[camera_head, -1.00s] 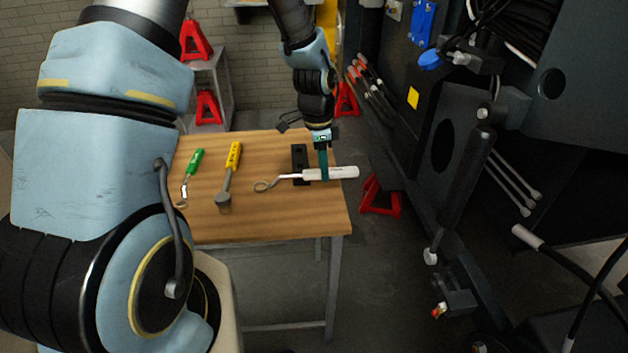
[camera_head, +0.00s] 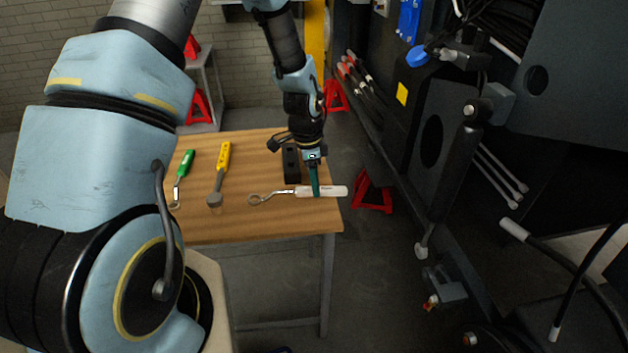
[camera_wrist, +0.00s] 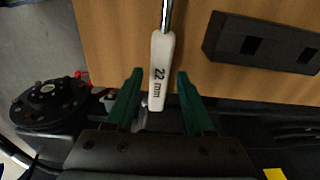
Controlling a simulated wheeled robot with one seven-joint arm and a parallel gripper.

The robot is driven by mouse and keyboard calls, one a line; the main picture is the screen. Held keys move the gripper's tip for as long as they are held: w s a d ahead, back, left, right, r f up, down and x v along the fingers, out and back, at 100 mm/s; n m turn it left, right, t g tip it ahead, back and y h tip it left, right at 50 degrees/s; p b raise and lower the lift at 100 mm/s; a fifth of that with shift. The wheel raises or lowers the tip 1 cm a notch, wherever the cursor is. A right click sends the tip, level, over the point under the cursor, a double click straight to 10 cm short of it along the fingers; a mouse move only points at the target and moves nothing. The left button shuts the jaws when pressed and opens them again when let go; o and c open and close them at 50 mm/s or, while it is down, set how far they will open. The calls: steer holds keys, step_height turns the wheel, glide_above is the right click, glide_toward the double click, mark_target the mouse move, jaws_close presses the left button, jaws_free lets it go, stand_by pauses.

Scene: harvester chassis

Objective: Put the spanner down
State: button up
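The spanner (camera_head: 318,192) has a white handle and a ring-shaped metal head. It appears to lie on the wooden table (camera_head: 270,223), ring to the left, with its handle end past the right edge. In the wrist view the white handle (camera_wrist: 160,68), marked "22 mm", lies between the green fingers. My gripper (camera_head: 315,185) points down over the handle. In the wrist view my gripper (camera_wrist: 160,85) is open, with a gap on each side of the handle.
A green-handled tool (camera_head: 185,165) and a yellow-handled tool (camera_head: 222,165) lie to the left on the table. A black block (camera_head: 291,165) sits behind the spanner. The dark chassis (camera_head: 440,140) stands to the right. A red stand (camera_head: 372,195) is on the floor.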

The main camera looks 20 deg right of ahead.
mark_target(309, 189)
steer(key=shift+o, duration=0.4)
steer(key=shift+r, duration=0.1)
steer(key=shift+r, duration=0.15)
step_height(309, 189, up, 12)
steer(key=a+b, duration=0.1)
steer(key=b, duration=0.2)
steer(key=s+a+r+n+t, duration=0.1)
steer(key=s+a+r+n, duration=0.1)
steer(key=a+n, duration=0.7)
steer(key=s+a+r+n+y, duration=0.1)
steer(key=s+a+n, duration=0.3)
steer(key=a+n, duration=0.6)
steer(key=a+r, duration=0.1)
steer(key=a, duration=0.6)
steer(key=shift+a+t, duration=0.35)
steer(key=shift+t, duration=0.05)
steer(key=shift+o, duration=0.4)
steer(key=shift+w, duration=0.1)
